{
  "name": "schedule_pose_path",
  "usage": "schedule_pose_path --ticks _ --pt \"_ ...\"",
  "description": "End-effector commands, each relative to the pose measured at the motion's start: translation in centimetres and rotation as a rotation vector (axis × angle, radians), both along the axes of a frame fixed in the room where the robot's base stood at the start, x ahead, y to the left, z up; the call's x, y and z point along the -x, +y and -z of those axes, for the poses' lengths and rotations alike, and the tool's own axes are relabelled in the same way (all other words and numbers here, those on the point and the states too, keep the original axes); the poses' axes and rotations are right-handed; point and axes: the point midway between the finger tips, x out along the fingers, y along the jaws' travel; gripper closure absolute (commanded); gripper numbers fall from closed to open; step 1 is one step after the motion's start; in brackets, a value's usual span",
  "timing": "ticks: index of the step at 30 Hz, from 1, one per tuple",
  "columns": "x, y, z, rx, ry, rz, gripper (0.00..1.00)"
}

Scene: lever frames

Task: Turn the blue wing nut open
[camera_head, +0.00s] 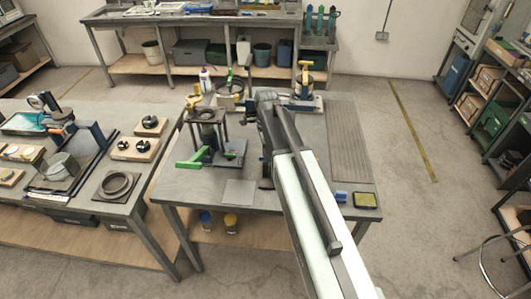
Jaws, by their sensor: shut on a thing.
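My arm reaches from the bottom of the view over the middle bench (290,203) and ends in a dark joint near its centre. The arm hides its own far end, and I cannot make out the gripper's fingers. I cannot pick out the blue wing nut; it may be behind the arm. A green lever handle (189,164) sticks out to the left at the front of this group.
Yellow-handled devices stand at the bench's back, one at the right (305,75). A ribbed grey mat (348,140) covers the right side. A flat grey plate (239,192) and a yellow-green pad (365,200) lie near the front edge. A second bench (60,215) with fixtures stands left.

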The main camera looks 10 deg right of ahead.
Motion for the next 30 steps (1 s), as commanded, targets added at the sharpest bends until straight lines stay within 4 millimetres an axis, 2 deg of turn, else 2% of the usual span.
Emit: schedule_pose_path --ticks 30 --pt "-0.27 -0.2 -0.06 0.003 -0.006 -0.948 1.0"
